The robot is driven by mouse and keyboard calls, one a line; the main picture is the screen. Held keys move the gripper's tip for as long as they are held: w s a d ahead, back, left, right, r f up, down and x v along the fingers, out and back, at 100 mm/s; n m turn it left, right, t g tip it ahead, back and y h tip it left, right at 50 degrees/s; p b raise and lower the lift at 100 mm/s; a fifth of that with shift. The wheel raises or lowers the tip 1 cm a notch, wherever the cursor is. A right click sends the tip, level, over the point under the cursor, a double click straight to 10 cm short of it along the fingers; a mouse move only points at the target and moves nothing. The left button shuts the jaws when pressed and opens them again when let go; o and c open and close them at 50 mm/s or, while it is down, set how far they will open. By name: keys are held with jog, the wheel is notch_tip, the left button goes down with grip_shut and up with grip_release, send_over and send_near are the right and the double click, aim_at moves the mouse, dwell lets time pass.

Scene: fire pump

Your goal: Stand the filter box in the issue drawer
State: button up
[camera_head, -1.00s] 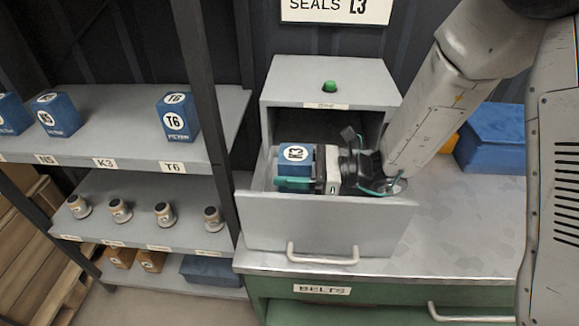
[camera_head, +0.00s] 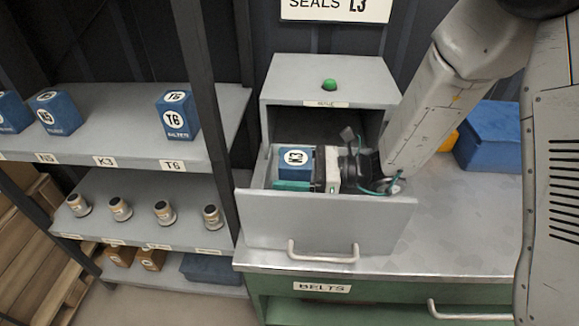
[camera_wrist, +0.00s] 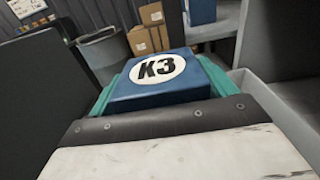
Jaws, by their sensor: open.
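The blue filter box (camera_head: 294,163) marked K3 is upright inside the pulled-out issue drawer (camera_head: 322,222), at its left end. Its lower part is hidden behind the drawer front. In the wrist view the K3 label of the box (camera_wrist: 160,69) shows on its top face. My gripper (camera_head: 292,185) reaches in from the right, low in the drawer. Its teal fingers are open, one on each side of the box. I cannot tell whether they touch it or whether the box rests on the drawer floor.
The grey cabinet (camera_head: 330,82) with a green button (camera_head: 329,85) stands behind the drawer. A dark shelf post (camera_head: 215,130) is close on the left. More blue boxes, including T6 (camera_head: 178,117), stand on the shelf. A blue bin (camera_head: 490,138) is at right on the bench.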

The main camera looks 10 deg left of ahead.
jog(key=d, duration=0.7)
jog(key=shift+w+d+r, duration=0.2)
jog(key=shift+d+r, duration=0.05)
